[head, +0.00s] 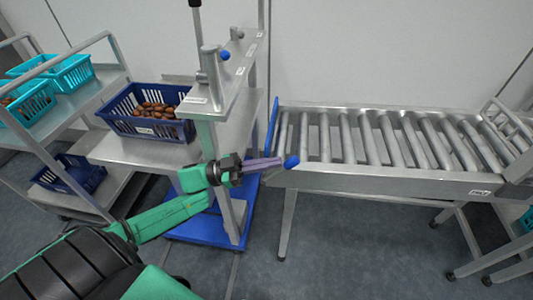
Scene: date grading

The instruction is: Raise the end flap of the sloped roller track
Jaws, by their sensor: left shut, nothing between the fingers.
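The sloped roller track (385,178) runs across the right half of the head view, a metal frame with several grey rollers. A blue end flap (272,122) stands along its left end, seen nearly edge-on. A round blue knob (291,161) is at the near corner of that end. My left gripper (279,162) has its purple fingers shut and empty, pointing right, with the tips right at the knob. I cannot tell whether they touch it. My right gripper is not in view.
A metal stand with a lever and another blue knob (225,55) rises left of the track. A dark blue crate of dates (184,129) sits on the table beside it. A shelf cart (85,100) with turquoise baskets is far left. Floor below the track is mostly clear.

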